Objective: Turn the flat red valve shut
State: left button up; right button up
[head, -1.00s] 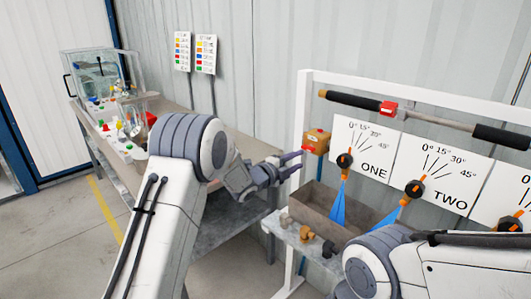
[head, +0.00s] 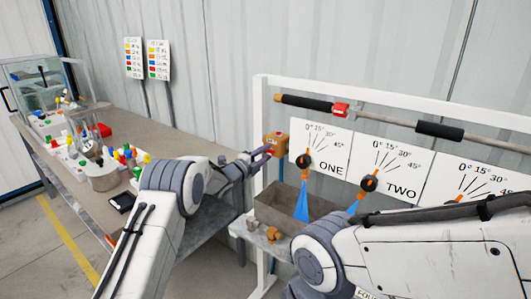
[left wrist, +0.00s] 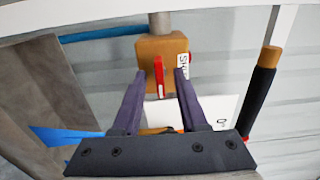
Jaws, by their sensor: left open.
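The flat red valve is a thin red lever (left wrist: 158,77) on an orange-brown block (left wrist: 162,62) at the left post of the white frame. The block also shows in the head view (head: 277,143), with a little red at its lower left. My left gripper (head: 265,154) is open at the block. In the left wrist view its two purple fingers (left wrist: 160,74) stand on either side of the red lever, with gaps on both sides. The lever lies roughly in line with the fingers there. My right gripper is out of view; only my right arm shows.
Boards ONE (head: 320,147) and TWO (head: 387,168), with orange-black dials, hang right of the block. A bar with black grips (head: 310,102) runs above. A brown trough (head: 270,208) lies below. The left table (head: 185,145) holds several coloured-capped items.

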pick_arm(q)
jog(key=shift+d, duration=0.1)
grip_shut()
jog(key=shift+n, duration=0.4)
jog(key=shift+f+n+p, duration=0.2)
jog(key=shift+n+p, duration=0.1)
jog(key=shift+n, duration=8.2)
